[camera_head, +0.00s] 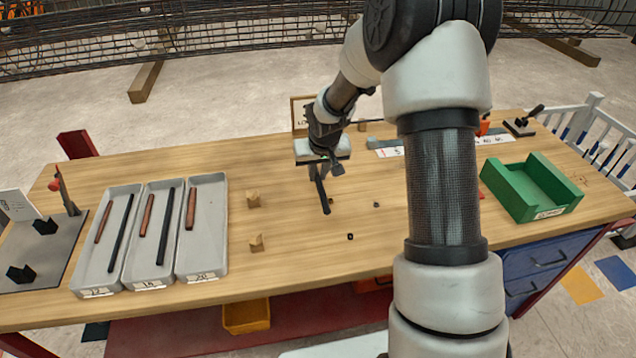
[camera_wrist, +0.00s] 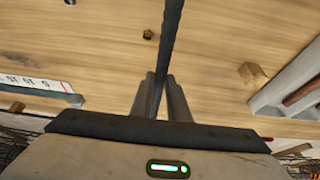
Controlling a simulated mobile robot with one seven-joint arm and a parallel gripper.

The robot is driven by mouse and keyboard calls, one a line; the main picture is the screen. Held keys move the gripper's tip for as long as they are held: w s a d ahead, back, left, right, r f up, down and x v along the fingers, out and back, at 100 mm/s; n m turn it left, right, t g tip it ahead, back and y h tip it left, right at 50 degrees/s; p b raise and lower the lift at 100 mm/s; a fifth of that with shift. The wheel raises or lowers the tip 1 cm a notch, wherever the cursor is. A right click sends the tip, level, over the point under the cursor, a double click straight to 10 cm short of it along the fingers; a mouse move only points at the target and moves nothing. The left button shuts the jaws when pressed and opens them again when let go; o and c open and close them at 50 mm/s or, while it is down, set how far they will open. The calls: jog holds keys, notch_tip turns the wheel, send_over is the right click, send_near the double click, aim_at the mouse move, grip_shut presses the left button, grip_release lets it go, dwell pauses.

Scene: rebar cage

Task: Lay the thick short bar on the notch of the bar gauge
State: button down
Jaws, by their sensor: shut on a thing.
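My gripper (camera_head: 328,172) is over the middle of the table, shut on a dark bar (camera_head: 320,190). The bar slants down from the fingers in the head view. In the wrist view the bar (camera_wrist: 170,40) runs from between the fingers (camera_wrist: 163,95) to the top edge. I cannot tell for sure that it is the thick short one. A white numbered strip (camera_head: 392,151), partly hidden by my arm, lies at the back and may belong to the bar gauge; it also shows in the wrist view (camera_wrist: 35,84). I cannot make out its notch.
Three grey trays (camera_head: 153,232) on the left hold reddish and black bars. Two small wooden blocks (camera_head: 253,199) (camera_head: 256,242) stand beside them. A grey plate (camera_head: 60,255) with black blocks is far left. A green bin (camera_head: 530,187) is right. Small dark nuts lie mid-table.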

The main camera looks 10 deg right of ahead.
aim_at(318, 177)
notch_tip(318, 177, up, 5)
jog(key=shift+s+r+p, duration=0.15)
jog(key=shift+r+p, duration=0.15)
jog(key=shift+p, duration=0.15)
jog(key=s+r+p, duration=0.3)
jog(key=s+p, duration=0.1)
jog(key=s, duration=0.4)
jog(key=s+r+p, duration=0.3)
jog(key=s+p, duration=0.2)
jog(key=s, duration=0.3)
jog(key=shift+r, duration=0.2)
